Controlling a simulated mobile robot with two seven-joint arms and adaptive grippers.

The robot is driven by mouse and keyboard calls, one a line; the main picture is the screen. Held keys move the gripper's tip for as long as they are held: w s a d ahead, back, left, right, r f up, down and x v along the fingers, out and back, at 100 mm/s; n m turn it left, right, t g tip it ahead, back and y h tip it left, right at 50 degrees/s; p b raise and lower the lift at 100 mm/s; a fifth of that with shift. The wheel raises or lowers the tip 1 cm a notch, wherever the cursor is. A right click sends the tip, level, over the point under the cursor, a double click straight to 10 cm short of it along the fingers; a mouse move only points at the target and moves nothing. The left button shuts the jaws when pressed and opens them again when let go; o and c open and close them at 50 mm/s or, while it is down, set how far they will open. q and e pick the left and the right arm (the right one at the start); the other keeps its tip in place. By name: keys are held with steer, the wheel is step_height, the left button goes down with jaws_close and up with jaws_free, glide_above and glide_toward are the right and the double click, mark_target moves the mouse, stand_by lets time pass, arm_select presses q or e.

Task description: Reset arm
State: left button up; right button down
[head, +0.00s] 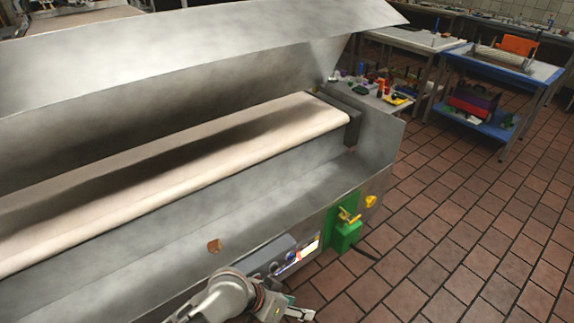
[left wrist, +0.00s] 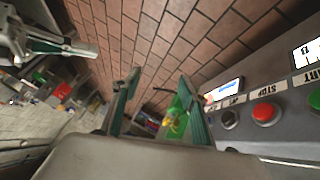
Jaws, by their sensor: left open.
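My left gripper (head: 292,312) is low in the head view, in front of the machine's front panel and partly cut off by the bottom edge. In the left wrist view its two fingers (left wrist: 160,78) stand apart with nothing between them. The left arm's wrist is bent near the bottom edge of the head view. Another gripper, seemingly my right one (left wrist: 60,45), shows at the upper left of the left wrist view; its finger opening is not clear. It does not show clearly in the head view.
The steel machine (head: 330,180) with a pale conveyor belt (head: 200,160) fills the left. Its panel has a red stop button (left wrist: 265,112) close to the left gripper. A green box (head: 343,235) with a yellow switch is beside it. Tiled floor (head: 470,240) is clear at right.

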arm_select(q)
steer(key=s+a+f+n+t+y, duration=0.1)
steer(key=s+a+t, duration=0.1)
steer(key=a, duration=0.6)
steer(key=s+a+f+n+t+y, duration=0.1)
steer(key=s+a+t+y, duration=0.1)
steer(key=a, duration=0.6)
steer(key=s+a+f+n+t+y, duration=0.1)
steer(key=s+a+f+t+y, duration=0.1)
steer(key=a, duration=0.6)
steer(key=shift+s+a+n+t, duration=0.3)
steer(key=shift+s+a+t, duration=0.1)
steer(key=shift+s+t, duration=0.6)
